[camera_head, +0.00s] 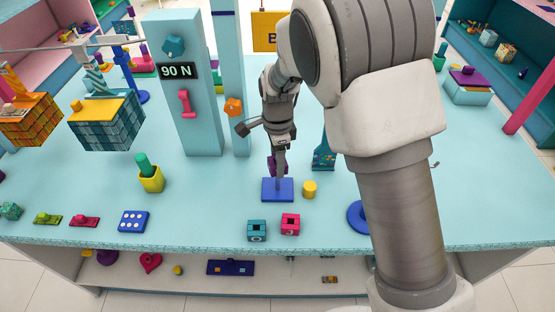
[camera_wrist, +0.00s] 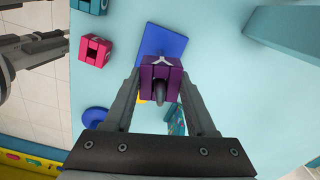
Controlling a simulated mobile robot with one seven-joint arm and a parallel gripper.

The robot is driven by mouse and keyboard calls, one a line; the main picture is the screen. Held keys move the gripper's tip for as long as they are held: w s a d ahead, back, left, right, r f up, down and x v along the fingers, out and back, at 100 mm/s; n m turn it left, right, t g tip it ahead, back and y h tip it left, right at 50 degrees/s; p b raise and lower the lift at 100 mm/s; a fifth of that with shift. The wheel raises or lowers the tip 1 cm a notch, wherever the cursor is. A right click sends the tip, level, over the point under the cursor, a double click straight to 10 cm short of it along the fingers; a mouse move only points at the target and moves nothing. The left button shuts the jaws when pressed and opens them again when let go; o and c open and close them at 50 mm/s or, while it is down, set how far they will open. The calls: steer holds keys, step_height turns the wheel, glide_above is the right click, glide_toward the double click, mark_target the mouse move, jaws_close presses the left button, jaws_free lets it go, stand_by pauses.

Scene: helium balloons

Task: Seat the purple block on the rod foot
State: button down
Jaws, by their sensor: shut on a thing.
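My gripper (camera_head: 279,163) points down over the middle of the table and is shut on the purple block (camera_wrist: 149,73). In the wrist view my gripper (camera_wrist: 161,76) has one finger on each side of the block, and a grey rounded piece shows at its near face. In the head view the purple block (camera_head: 271,167) is partly hidden by a finger. The flat blue rod foot (camera_head: 277,195) lies on the table below; it also shows beyond the block in the wrist view (camera_wrist: 168,40). I cannot tell whether block and foot touch, and no rod shows clearly.
A yellow cylinder (camera_head: 309,189) stands close right of the foot. A teal block (camera_head: 257,231) and a pink block (camera_head: 290,224) sit in front. A tall light-blue post (camera_head: 190,125) and a yellow cup (camera_head: 151,180) stand to the left. Table between them is clear.

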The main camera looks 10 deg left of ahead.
steer(key=shift+f+b, duration=1.45)
steer(key=shift+f, duration=0.95)
steer(key=shift+r, duration=0.25)
steer(key=shift+r+p, duration=4.55)
steer(key=shift+r, duration=1.4)
steer(key=shift+f+b, duration=0.9)
steer(key=shift+f, duration=0.7)
